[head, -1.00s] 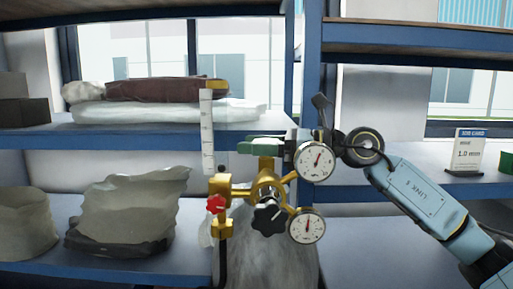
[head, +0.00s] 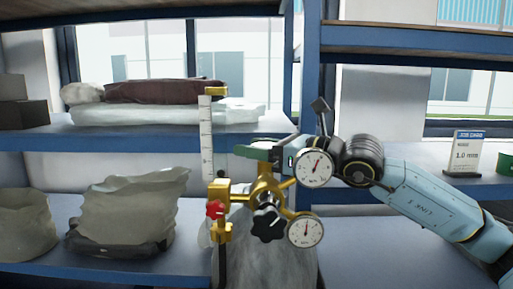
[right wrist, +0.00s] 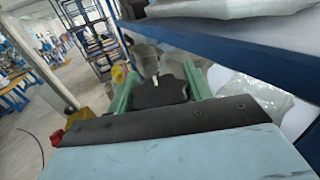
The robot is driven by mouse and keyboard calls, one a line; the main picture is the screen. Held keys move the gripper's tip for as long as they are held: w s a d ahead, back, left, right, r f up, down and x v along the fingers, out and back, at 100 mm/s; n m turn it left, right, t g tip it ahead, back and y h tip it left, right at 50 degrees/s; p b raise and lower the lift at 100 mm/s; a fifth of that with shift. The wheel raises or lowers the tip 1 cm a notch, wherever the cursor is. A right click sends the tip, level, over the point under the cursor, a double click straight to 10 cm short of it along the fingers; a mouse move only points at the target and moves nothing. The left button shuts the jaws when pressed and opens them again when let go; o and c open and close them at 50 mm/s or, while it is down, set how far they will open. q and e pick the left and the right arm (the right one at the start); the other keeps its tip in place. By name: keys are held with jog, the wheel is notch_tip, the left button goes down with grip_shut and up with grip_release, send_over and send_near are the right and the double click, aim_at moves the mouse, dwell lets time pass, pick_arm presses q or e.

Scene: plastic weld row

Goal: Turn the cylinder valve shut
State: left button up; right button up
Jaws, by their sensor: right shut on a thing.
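The brass cylinder valve and regulator (head: 262,187) stand upright on top of a grey cylinder (head: 262,262). My right gripper (head: 258,152) reaches in from the right at the top of the valve. Its green fingers are shut on a dark lobed handwheel (right wrist: 160,92), which shows between them in the right wrist view. In the head view the gripper hides the handwheel. A black star knob (head: 267,222) faces me below, apart from the gripper. My left gripper is not in view.
Two round gauges, upper (head: 314,168) and lower (head: 305,231), sit close under my right wrist. A clear flow tube (head: 207,138) and a red knob (head: 215,209) are at the left. Blue shelves (head: 180,131) with bags (head: 132,210) stand behind.

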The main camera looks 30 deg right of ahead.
aim_at(257, 143)
dwell(0.3)
jog(key=o, duration=1)
jog(key=shift+c, duration=0.2)
jog(key=shift+r, duration=0.1)
notch_tip(257, 143, up, 10)
jog(key=shift+f, duration=0.1)
